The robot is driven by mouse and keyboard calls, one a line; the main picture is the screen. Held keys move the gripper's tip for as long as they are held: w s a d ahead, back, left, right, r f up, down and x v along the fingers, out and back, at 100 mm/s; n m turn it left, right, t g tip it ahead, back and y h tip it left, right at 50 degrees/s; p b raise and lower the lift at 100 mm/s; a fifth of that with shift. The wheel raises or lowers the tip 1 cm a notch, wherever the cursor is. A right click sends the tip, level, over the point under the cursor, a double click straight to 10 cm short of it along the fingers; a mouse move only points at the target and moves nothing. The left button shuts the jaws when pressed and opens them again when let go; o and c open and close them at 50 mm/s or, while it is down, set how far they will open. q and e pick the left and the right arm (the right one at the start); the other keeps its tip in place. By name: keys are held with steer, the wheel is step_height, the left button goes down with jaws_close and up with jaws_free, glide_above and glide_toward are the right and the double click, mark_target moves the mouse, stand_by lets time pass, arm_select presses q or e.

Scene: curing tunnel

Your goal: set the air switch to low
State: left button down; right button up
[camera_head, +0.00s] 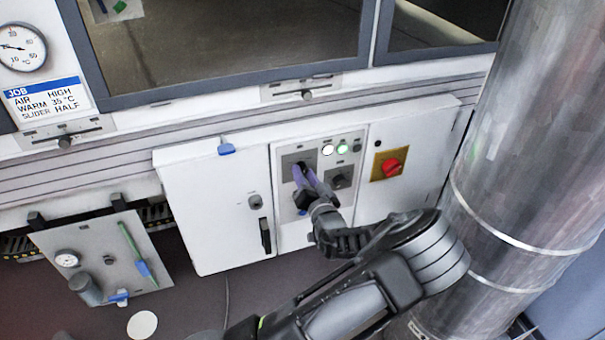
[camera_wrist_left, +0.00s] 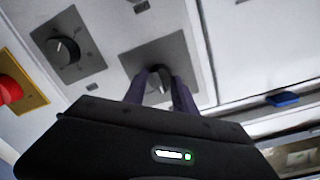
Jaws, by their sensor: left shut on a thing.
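My left gripper (camera_head: 303,172) is at the grey panel in the middle of the white cabinet front. Its two purple fingers are shut on the dark rotary knob (camera_wrist_left: 158,86) of the left grey switch plate (camera_wrist_left: 195,53), one finger on each side. In the head view the fingers mostly hide this knob, so its setting cannot be read. A second dark knob (camera_wrist_left: 64,49) sits on its own grey plate beside it, untouched; it also shows in the head view (camera_head: 341,180). The labels are too small to tell which is the air switch. My right gripper is not in view.
A job card (camera_head: 48,98) reads AIR HIGH, WARM 35 °C, SLIDER HALF. A large metal pipe (camera_head: 530,130) stands close on the right.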

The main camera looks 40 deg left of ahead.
arm_select(q)
steer(key=shift+s+a+f, duration=0.1)
steer(key=shift+s+a, duration=0.1)
steer(key=shift+s, duration=0.05)
steer(key=c, duration=1)
jaws_free()
steer(key=shift+d, duration=0.1)
steer(key=shift+d, duration=0.1)
steer(key=v, duration=0.7)
steer(key=shift+s+d, duration=0.2)
steer(key=shift+s, duration=0.05)
